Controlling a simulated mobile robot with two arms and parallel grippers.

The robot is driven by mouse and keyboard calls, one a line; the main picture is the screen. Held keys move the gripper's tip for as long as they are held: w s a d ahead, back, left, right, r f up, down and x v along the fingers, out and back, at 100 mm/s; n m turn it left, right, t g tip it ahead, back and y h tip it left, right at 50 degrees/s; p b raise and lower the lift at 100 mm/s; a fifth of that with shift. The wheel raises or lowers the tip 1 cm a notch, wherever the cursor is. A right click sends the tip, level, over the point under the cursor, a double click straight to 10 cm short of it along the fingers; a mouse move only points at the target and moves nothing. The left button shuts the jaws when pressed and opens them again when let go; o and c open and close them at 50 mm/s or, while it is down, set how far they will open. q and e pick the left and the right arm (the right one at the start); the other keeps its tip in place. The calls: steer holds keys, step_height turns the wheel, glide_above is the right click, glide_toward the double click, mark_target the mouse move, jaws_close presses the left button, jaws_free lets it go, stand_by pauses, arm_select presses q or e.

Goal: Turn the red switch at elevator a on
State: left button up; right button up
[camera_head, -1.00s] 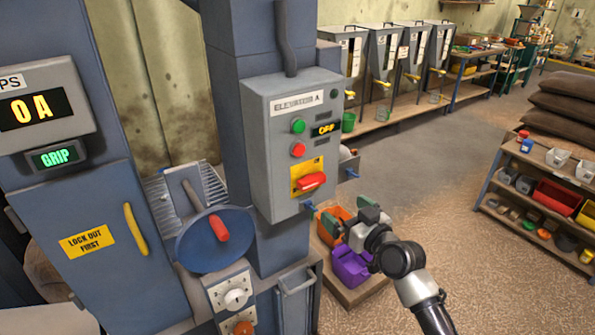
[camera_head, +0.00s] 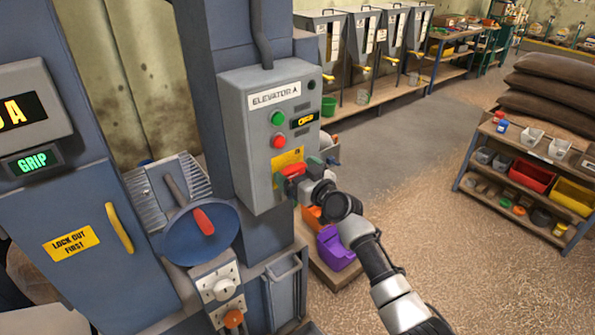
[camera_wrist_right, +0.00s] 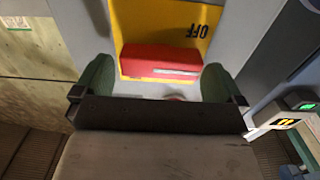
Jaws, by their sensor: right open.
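The Elevator A control box (camera_head: 241,140) is a grey box on a blue column. It has a green button (camera_head: 278,118), a red button (camera_head: 278,141) and a small display reading OFF (camera_head: 304,120). Below them is a red switch (camera_head: 293,169) on a yellow plate (camera_head: 288,157). My right gripper (camera_head: 295,180) is at the switch and partly covers it. In the right wrist view the red switch handle (camera_wrist_right: 161,61) lies crosswise between the two green fingertips (camera_wrist_right: 158,82), beside the OFF label. The fingers are open, and I cannot tell whether they touch it. My left gripper is not in view.
A blue disc with a red-handled lever (camera_head: 200,236) stands left of the box. A shelf with bins (camera_head: 530,180) stands at the right. Open floor lies between.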

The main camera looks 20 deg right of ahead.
steer(key=c, duration=0.8)
steer(key=shift+m, duration=0.4)
steer(key=shift+d+m+b, duration=0.1)
steer(key=shift+m+b, duration=0.25)
steer(key=shift+m, duration=0.65)
steer(key=m, duration=0.3)
steer(key=shift+d+f+m, duration=0.1)
steer(key=shift+d+m, duration=0.05)
steer(key=shift+m, duration=0.15)
steer(key=m, duration=0.5)
steer(key=shift+w+d+f, duration=0.1)
steer(key=shift+d+f, duration=0.05)
steer(key=m, duration=0.6)
steer(key=shift+d+f, duration=0.1)
steer(key=shift+f, duration=0.15)
steer(key=shift+m+p, duration=0.3)
steer(key=shift+m, duration=0.1)
